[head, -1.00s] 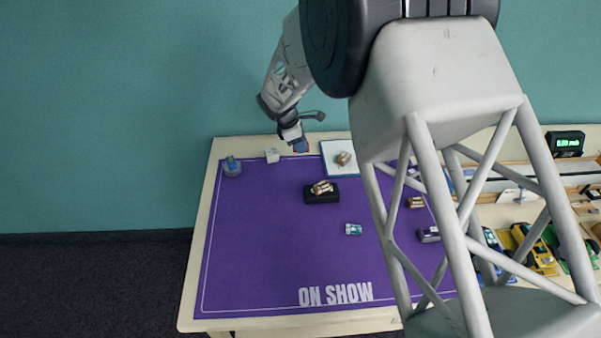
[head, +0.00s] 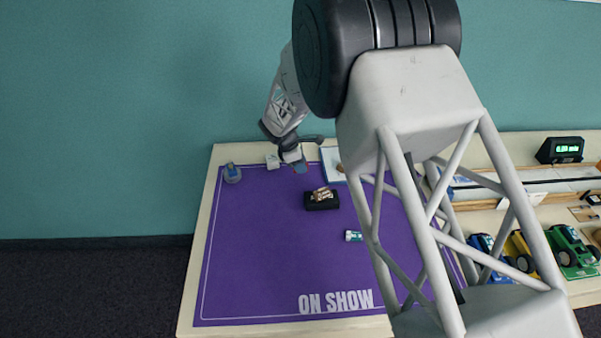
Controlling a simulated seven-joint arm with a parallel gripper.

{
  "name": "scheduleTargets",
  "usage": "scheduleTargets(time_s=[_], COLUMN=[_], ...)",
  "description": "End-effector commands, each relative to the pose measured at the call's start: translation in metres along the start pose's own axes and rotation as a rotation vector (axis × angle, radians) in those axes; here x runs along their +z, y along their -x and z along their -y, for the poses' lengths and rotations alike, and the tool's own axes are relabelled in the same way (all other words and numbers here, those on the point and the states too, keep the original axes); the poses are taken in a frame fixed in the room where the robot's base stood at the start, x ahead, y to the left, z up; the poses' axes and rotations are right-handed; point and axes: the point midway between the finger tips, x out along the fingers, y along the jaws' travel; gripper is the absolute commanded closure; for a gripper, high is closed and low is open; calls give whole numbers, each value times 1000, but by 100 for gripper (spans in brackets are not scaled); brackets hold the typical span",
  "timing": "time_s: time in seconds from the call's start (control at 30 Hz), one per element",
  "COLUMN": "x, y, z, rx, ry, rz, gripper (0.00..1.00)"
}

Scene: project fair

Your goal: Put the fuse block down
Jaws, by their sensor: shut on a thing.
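My gripper (head: 292,157) is over the back edge of the purple mat (head: 260,260), near its back middle. It is shut on a small bluish block, which I take for the fuse block (head: 301,168), showing just below the fingertips. The fingers and most of the block are small and partly hidden, and I cannot tell whether the block touches the mat.
A white cube (head: 272,162) stands close left of the gripper, and a grey round piece (head: 232,173) farther left. A white blue-edged board (head: 329,156) lies to the right. A black box (head: 321,204) and a teal-white piece (head: 354,236) lie nearer. The mat's left and front are clear.

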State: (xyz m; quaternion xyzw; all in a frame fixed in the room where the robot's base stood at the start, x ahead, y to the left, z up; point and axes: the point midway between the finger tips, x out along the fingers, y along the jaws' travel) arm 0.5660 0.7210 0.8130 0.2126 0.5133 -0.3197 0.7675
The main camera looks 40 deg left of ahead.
Motion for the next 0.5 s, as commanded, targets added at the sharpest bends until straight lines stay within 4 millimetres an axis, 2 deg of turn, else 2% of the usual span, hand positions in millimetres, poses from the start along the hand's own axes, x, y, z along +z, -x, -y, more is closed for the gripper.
scheduleTargets(time_s=[0.33,0.5], x=[-1,-6], y=[-2,-14], z=[0,0], rx=[0,-1], ry=[0,2], rz=[0,0], gripper=[96,96])
